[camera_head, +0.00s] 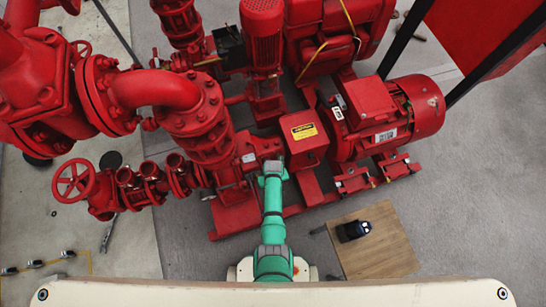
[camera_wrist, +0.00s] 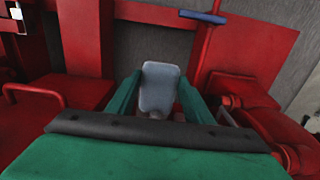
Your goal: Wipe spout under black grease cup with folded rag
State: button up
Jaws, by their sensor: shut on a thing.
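My gripper (camera_wrist: 163,98) shows in the wrist view with its green fingers on both sides of a flat grey-blue pad, which looks like the folded rag (camera_wrist: 159,86). The gripper is shut on it, and the pad stands out ahead between the fingers. Red pump parts surround it. In the head view my green arm reaches up to the red pump frame, and its end is beside the pump casing, left of a red box with a yellow label. The rag is too small to tell there. I cannot make out the black grease cup or its spout in either view.
A red motor (camera_head: 385,118) and the labelled red box (camera_head: 304,138) stand right of my arm. Red pipes and valves (camera_head: 150,90) fill the left. A wooden table (camera_head: 385,262) with a black object (camera_head: 353,230) stands lower right.

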jog(key=shift+w+a, duration=0.2)
jog(key=shift+w, duration=0.55)
jog(key=shift+f, duration=0.6)
jog(key=shift+s, duration=0.2)
jog(key=s+d, duration=0.2)
jog(key=s, duration=0.4)
jog(key=shift+s, duration=0.15)
dwell(0.5)
jog(key=shift+d, duration=0.1)
dwell(0.4)
